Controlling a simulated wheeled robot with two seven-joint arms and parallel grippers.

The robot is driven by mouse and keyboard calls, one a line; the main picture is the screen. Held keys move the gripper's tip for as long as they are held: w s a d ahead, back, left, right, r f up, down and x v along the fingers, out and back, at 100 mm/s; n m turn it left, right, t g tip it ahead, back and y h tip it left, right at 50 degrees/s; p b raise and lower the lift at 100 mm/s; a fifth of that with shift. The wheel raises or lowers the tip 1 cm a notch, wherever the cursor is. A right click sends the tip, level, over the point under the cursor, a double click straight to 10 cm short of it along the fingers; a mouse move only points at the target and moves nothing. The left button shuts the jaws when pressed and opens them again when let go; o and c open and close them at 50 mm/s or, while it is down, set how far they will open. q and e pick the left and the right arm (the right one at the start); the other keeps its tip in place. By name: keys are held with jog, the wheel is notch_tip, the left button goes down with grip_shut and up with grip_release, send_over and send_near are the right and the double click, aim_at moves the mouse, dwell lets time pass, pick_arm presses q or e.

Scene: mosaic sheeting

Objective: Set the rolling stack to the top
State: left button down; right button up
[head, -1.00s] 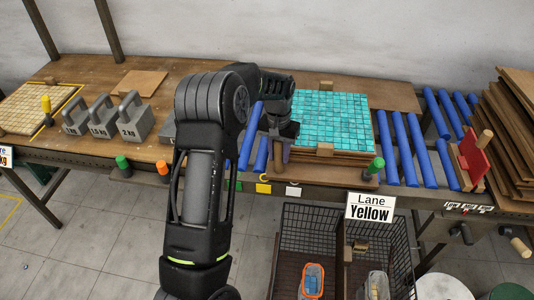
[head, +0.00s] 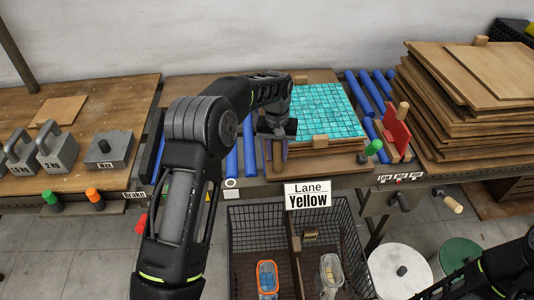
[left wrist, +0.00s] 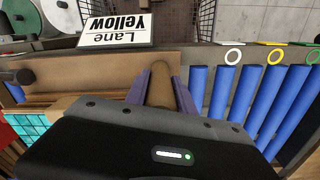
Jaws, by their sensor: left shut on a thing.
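The rolling stack is a pile of flat wooden boards (head: 326,143) with a turquoise mosaic sheet (head: 330,112) on top. It sits on the blue roller lane, near the lane's right end. My left gripper (head: 277,140) is at the stack's front left corner, shut on an upright wooden handle (head: 277,158). In the left wrist view the handle (left wrist: 161,85) stands between the two fingers, beside the stack's base board (left wrist: 105,75). A red stop (head: 396,128) with a wooden peg stands just right of the stack; I cannot tell whether they touch. My right gripper is out of view.
Bare blue rollers (head: 249,150) lie left of the stack. A tall pile of boards (head: 450,100) stands at the right. Grey weights (head: 57,148) sit on the left bench. Wire baskets (head: 258,240) hang below the "Lane Yellow" sign (head: 307,195). A white ring (head: 231,183) marks the front rail.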

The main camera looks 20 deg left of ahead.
pick_arm(q)
jog(key=shift+w+d+r, duration=0.1)
jog(key=shift+d, duration=0.1)
jog(key=c, duration=1.1)
grip_release()
jog(key=shift+a, duration=0.1)
jog(key=shift+o, duration=0.2)
notch_tip(320, 180, up, 8)
jog(key=shift+a+f+b, duration=0.1)
jog(key=shift+f+b, duration=0.05)
jog(key=shift+b, duration=0.4)
